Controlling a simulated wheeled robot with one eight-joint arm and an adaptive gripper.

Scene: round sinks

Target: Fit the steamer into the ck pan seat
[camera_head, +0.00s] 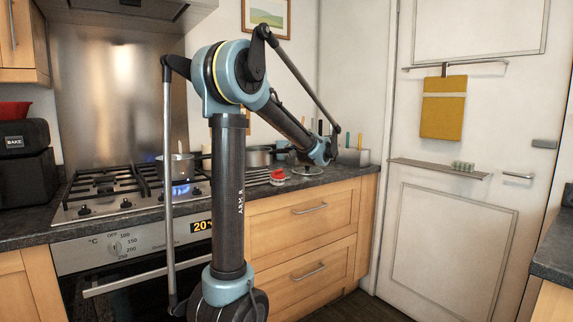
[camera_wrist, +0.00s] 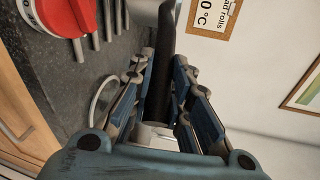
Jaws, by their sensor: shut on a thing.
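My gripper (camera_head: 322,153) is at the right end of the counter. In the wrist view, its blue-padded fingers (camera_wrist: 165,78) are shut on a dark handle (camera_wrist: 163,95). The handle leads to a silver metal body (camera_wrist: 145,10), cut off by the top edge. This seems to be the steamer, the silver pot (camera_head: 258,156) just left of my gripper in the head view. Whether it touches the counter is unclear. A silver saucepan (camera_head: 178,167), apparently the pan, stands over a lit blue flame on the hob, partly behind my arm. Its inside is hidden.
A red timer (camera_head: 278,176) lies at the counter's front; it also shows in the wrist view (camera_wrist: 62,14). A round rimmed object (camera_head: 307,170) lies below my gripper. Several utensils stand in a holder (camera_head: 352,156) at right. The hob's left grates (camera_head: 105,183) are clear.

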